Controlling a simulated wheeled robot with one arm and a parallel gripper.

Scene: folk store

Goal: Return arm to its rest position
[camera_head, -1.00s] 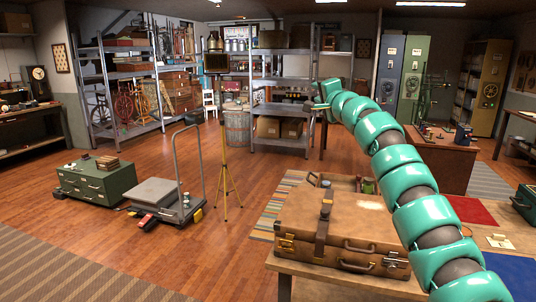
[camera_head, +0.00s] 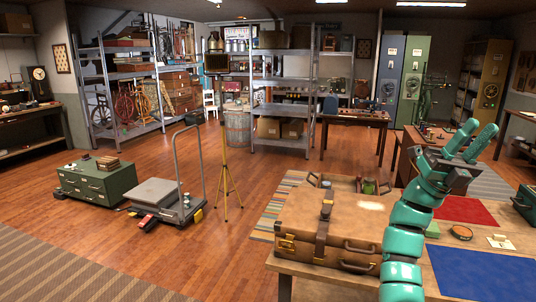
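My teal segmented arm (camera_head: 405,245) rises from the bottom edge, right of the middle, and bends up and to the right. My gripper (camera_head: 481,127) is at its end, pointing up and away. Its two teal fingers stand apart with a gap between them, and nothing shows in the gap. The gripper appears above the right part of the table, in front of a wooden desk. The arm covers the right end of the brown suitcase (camera_head: 345,222).
The suitcase lies on the wooden table (camera_head: 330,285), with a wooden crate (camera_head: 342,182) behind it. A red mat (camera_head: 466,210), a blue mat (camera_head: 485,275) and a small round item (camera_head: 461,232) lie to the right. A green box (camera_head: 526,203) is at the right edge.

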